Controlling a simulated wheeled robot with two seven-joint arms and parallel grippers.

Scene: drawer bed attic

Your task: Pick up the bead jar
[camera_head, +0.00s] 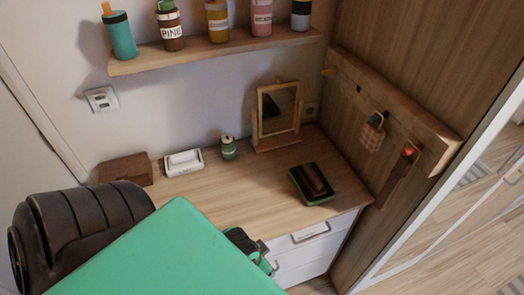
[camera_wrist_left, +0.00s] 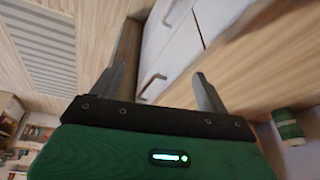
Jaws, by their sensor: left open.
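A small green jar with a pale band and lid (camera_head: 228,148), which looks like the bead jar, stands on the desk near the back wall, left of a mirror. It also shows in the left wrist view (camera_wrist_left: 288,127) at the right edge, outside the fingers. My left gripper (camera_head: 262,250) is at the desk's front edge, partly hidden by my green arm. Its fingers (camera_wrist_left: 162,72) are spread apart and empty in the left wrist view, with drawer fronts beyond them. My right gripper is not in view.
On the desk (camera_head: 235,185) are a brown box (camera_head: 125,169), a white box (camera_head: 184,162), a framed mirror (camera_head: 277,115) and a green tray with a dark object (camera_head: 314,182). Several bottles stand on the shelf (camera_head: 200,50) above. White drawers (camera_head: 305,250) lie below. The middle desktop is clear.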

